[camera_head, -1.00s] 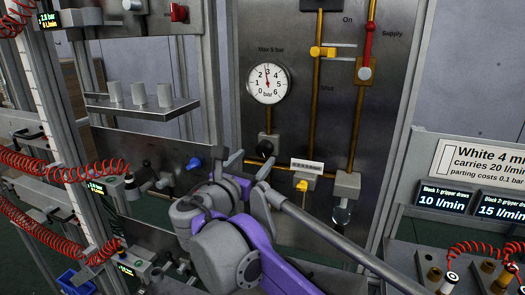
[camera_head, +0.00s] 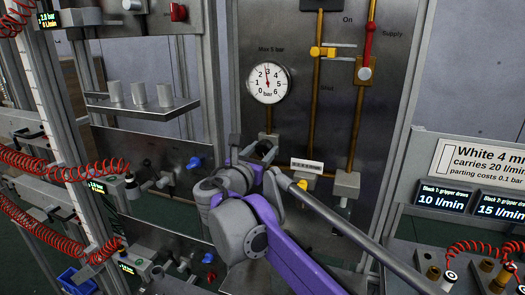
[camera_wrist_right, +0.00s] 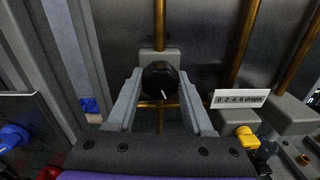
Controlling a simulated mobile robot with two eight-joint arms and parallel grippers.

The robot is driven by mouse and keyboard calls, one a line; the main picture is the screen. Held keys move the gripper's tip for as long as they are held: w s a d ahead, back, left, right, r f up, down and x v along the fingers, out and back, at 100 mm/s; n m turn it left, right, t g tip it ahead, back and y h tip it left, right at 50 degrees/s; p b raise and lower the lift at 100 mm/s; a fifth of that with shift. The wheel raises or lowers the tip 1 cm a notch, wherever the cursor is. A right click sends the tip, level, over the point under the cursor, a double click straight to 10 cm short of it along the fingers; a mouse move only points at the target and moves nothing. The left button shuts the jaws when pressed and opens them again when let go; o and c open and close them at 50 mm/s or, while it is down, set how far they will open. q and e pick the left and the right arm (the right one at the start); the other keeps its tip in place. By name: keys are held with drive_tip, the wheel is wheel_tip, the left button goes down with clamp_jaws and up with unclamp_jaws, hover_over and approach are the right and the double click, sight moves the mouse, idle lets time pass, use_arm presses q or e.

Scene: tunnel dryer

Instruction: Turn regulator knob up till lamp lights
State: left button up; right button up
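The black regulator knob (camera_head: 264,148) sits on a grey block on the metal panel, below a round pressure gauge (camera_head: 267,83). The gauge needle points nearly straight up, close to 3. In the right wrist view the knob (camera_wrist_right: 160,80) has a white mark pointing down and slightly right. My right gripper (camera_head: 252,148) is at the knob, with one finger on each side of it. In the wrist view its fingers (camera_wrist_right: 158,100) are spread around the knob; small gaps seem to remain. I cannot pick out a lit lamp. My left gripper is not in view.
A yellow-knobbed drip unit with a drops label (camera_head: 306,166) is close to the right of my gripper. Brown pipes and a red supply valve (camera_head: 368,40) run up the panel. A shelf with white cups (camera_head: 140,93) and red coiled hoses are at left.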

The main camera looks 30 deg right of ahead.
clamp_jaws()
drive_tip(key=shift+r+m+p, duration=0.15)
drive_tip(key=shift+m+p, duration=0.65)
drive_tip(key=shift+m, duration=0.6)
drive_tip(key=o, duration=0.8)
unclamp_jaws()
drive_tip(key=v, duration=1.1)
drive_tip(key=shift+b, duration=0.4)
